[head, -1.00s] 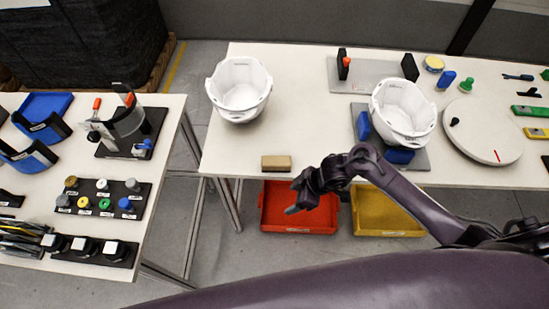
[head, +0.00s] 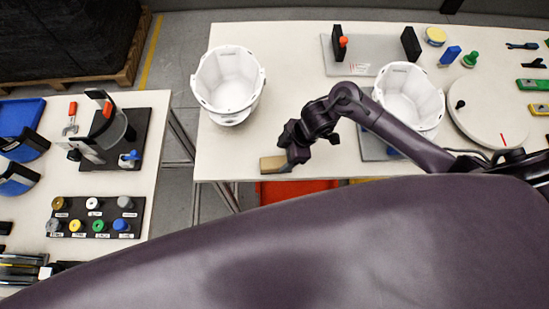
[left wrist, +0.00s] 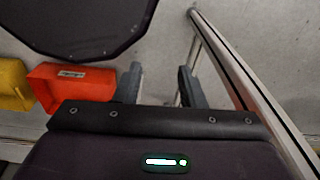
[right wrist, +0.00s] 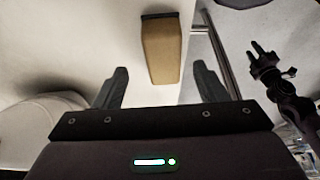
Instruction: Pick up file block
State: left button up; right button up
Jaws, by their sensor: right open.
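The file block (head: 275,163) is a small tan block lying at the front edge of the white table. My right gripper (head: 291,160) is right beside it in the head view and partly hides its right end. In the right wrist view the block (right wrist: 162,50) has a dark far end and lies ahead of my open right gripper (right wrist: 160,72), in line with the gap between the fingers.
White helmet shells stand on the table, one at the left (head: 228,84) and one on a fixture (head: 409,95). A round white disc (head: 490,120) lies at the right. A red bin (left wrist: 75,88) is under the table. The table around the block is mostly clear.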

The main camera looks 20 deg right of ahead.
aim_at(277, 162)
jog(key=shift+s+a+f+p, duration=0.3)
jog(key=shift+a+f+p, duration=0.15)
jog(key=shift+a+f, duration=0.3)
jog(key=x, duration=0.2)
jog(key=shift+w+a+f, duration=0.1)
jog(key=shift+w+f, duration=0.05)
jog(key=shift+f, duration=0.2)
jog(key=shift+w+f, duration=0.1)
jog(key=shift+f, duration=0.45)
jog(key=c, duration=1.1)
pick_arm(q)
jog(key=shift+s+d+r, duration=0.15)
jog(key=shift+s+r, duration=0.3)
jog(key=shift+s, duration=0.25)
pick_arm(e)
jog(key=shift+c, duration=0.2)
jog(key=shift+r, duration=0.1)
